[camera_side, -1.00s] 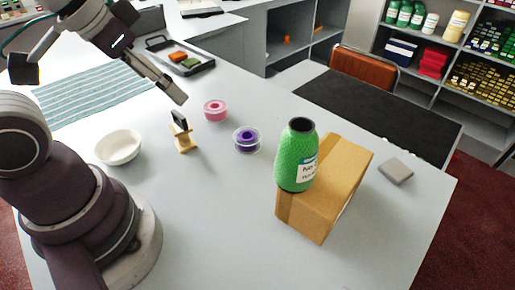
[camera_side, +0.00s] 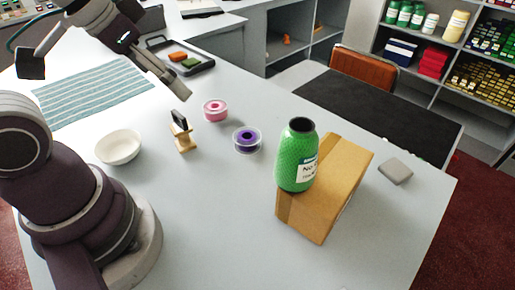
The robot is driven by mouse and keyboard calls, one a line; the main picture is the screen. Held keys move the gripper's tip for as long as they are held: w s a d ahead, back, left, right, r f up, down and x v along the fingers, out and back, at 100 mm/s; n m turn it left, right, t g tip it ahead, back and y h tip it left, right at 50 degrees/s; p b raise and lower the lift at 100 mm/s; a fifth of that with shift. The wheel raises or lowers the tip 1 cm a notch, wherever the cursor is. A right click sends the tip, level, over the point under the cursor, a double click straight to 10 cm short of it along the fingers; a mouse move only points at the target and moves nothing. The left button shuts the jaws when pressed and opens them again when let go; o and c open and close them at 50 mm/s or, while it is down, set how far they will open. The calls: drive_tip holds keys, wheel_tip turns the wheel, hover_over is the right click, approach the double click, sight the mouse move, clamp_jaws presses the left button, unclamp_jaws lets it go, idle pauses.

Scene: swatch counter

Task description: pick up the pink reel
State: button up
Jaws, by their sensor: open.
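The pink reel (camera_side: 215,110) lies flat on the grey counter, behind and left of a purple reel (camera_side: 247,140). My gripper (camera_side: 185,92) hangs above the counter, up and to the left of the pink reel in the picture. It is open and apart from the reel, with nothing seen between its fingers. The fingers are seen nearly edge-on, so the gap between them is hard to make out.
A small wooden stand (camera_side: 183,141) holding a dark item and a white bowl (camera_side: 119,147) are left of the reels. A green thread cone (camera_side: 297,160) and a cardboard box (camera_side: 335,185) stand to the right. A tray (camera_side: 206,66) and a striped cloth (camera_side: 75,98) lie behind.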

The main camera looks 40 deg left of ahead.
drive_tip(key=w+a+f, duration=0.3)
drive_tip(key=w+a, duration=0.3)
drive_tip(key=w, duration=0.3)
approach(215, 105)
drive_tip(key=shift+g, duration=0.4)
drive_tip(key=x, duration=0.6)
drive_tip(key=d+x, duration=0.1)
drive_tip(key=x, duration=0.2)
drive_tip(key=shift+w+f, duration=0.1)
drive_tip(key=shift+w, duration=0.05)
drive_tip(key=c, duration=1.2)
